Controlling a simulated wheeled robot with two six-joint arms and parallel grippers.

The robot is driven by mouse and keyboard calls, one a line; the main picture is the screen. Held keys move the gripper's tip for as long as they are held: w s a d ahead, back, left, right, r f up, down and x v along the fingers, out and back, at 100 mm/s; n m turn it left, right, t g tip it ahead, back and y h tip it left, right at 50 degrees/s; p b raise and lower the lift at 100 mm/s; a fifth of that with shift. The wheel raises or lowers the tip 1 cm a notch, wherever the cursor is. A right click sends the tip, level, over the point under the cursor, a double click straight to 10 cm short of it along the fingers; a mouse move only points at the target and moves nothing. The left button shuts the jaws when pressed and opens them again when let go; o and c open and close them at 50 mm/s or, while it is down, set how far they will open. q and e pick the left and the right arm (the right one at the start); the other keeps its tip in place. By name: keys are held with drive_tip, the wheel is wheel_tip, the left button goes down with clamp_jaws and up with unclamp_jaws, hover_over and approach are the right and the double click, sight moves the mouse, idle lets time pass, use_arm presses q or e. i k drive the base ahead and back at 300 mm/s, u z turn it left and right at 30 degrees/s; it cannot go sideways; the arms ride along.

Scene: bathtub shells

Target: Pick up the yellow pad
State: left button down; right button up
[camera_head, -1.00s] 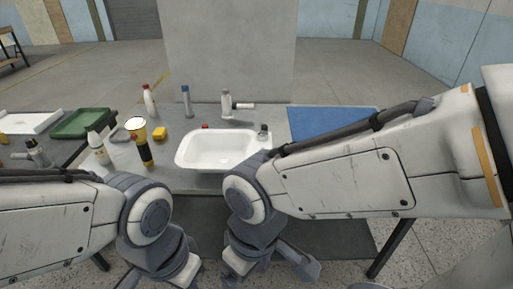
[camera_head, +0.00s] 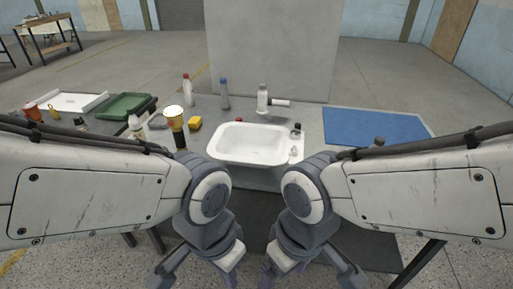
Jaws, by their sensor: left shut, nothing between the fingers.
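The yellow pad (camera_head: 194,123) is a small block lying on the grey counter, just left of the white sink basin and right of the yellow-and-black flashlight. My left gripper (camera_head: 196,272) hangs low at the bottom of the view, in front of the counter and well short of the pad. It is shut and empty, and its tips are partly cut off by the frame edge. My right gripper (camera_head: 305,274) hangs beside it at the bottom, also away from the pad. Its fingertips are cut off, so its opening cannot be judged.
The white basin (camera_head: 252,144) is in the counter's middle. The flashlight (camera_head: 176,126) stands close to the pad, with a white bottle (camera_head: 137,127) left of it. Red-capped (camera_head: 188,91) and blue-capped (camera_head: 224,94) bottles stand behind. A green tray (camera_head: 125,106) is left, a blue mat (camera_head: 375,126) right.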

sight(195, 122)
drive_tip(key=u, duration=0.45)
drive_tip(key=i, duration=1.55)
drive_tip(key=z, duration=0.8)
